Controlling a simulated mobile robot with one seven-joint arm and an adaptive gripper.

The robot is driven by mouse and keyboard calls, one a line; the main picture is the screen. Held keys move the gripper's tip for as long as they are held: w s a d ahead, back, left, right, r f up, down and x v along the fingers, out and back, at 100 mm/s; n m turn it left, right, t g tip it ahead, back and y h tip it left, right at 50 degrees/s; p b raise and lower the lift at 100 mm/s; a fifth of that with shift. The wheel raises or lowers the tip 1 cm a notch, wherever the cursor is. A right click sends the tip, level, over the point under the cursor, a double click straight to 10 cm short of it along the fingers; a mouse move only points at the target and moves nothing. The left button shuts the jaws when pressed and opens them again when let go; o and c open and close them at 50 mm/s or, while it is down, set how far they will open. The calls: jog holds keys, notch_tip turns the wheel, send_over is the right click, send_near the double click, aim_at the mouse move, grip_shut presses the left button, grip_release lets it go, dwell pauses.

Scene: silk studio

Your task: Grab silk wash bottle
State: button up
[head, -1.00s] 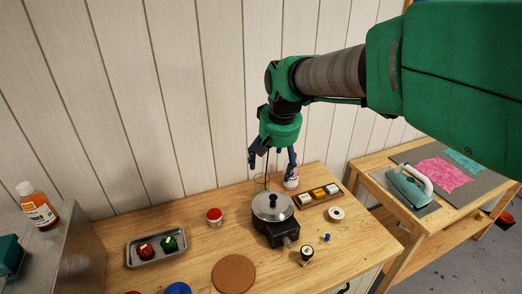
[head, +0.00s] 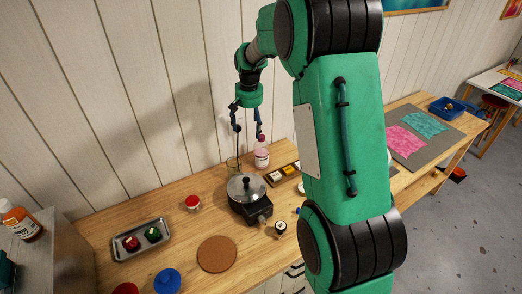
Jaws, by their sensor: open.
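A pink bottle with a dark label band (head: 261,156) stands upright at the back of the wooden worktop, near the wall. An orange bottle with a white cap (head: 20,221) stands on the grey cabinet at far left. Neither label can be read, so I cannot tell from text which is silk wash. My gripper (head: 248,134) points down with fingers apart, empty. In the picture it is just above and slightly left of the pink bottle, one finger overlapping near its top. Depth between them is unclear.
A lidded pot on a dark burner (head: 246,190) stands in front of the pink bottle, with a glass beaker (head: 233,164) to its left. A tray of small blocks (head: 283,173) lies to its right. A metal tray (head: 141,251) and cork mat (head: 216,254) lie left and front.

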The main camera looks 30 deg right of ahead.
aim_at(261, 136)
jog(key=shift+m+g, duration=0.7)
jog(key=shift+m, duration=0.1)
jog(key=w+d+f+p, duration=0.1)
jog(key=w+d+f, duration=0.1)
jog(key=d+f, duration=0.1)
jog(key=w+d+f+p, duration=0.2)
jog(key=d+f, duration=0.1)
jog(key=f, duration=0.2)
jog(key=w+d+f+p, duration=0.2)
jog(key=w+d+f, duration=0.1)
jog(key=f, duration=0.1)
jog(key=shift+d, duration=0.3)
jog(key=shift+s, duration=0.1)
jog(key=shift+f, duration=0.1)
jog(key=shift+f+p, duration=0.6)
jog(key=shift+f, duration=3.6)
jog(key=shift+f, duration=0.1)
jog(key=shift+d+f+p, duration=0.1)
jog(key=shift+f+p, duration=0.4)
jog(key=shift+f, duration=2)
jog(key=c, duration=1.5)
